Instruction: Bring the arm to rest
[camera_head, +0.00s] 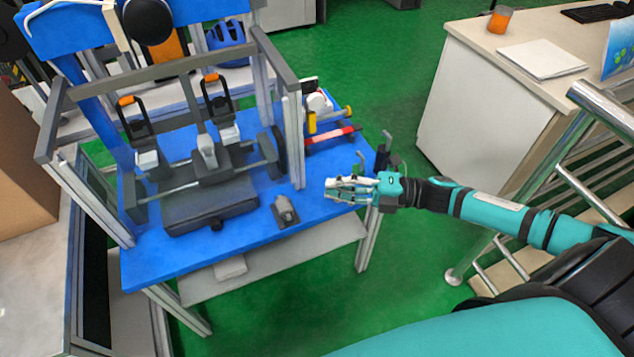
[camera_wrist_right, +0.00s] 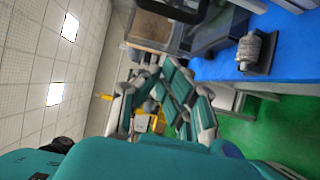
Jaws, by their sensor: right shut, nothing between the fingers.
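My right arm (camera_head: 500,216) is teal and black and reaches in from the right in the head view. Its right gripper (camera_head: 335,187) is shut and empty, above the right front edge of the blue table (camera_head: 255,235). My left gripper is not in view.
A metal frame drop tower (camera_head: 170,75) with black, orange-topped clamps fills the table's left part. A shiny railing (camera_head: 560,150) stands at the right near my arm. A beige desk (camera_head: 480,50) is at the back right. Green floor between table and railing is clear.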

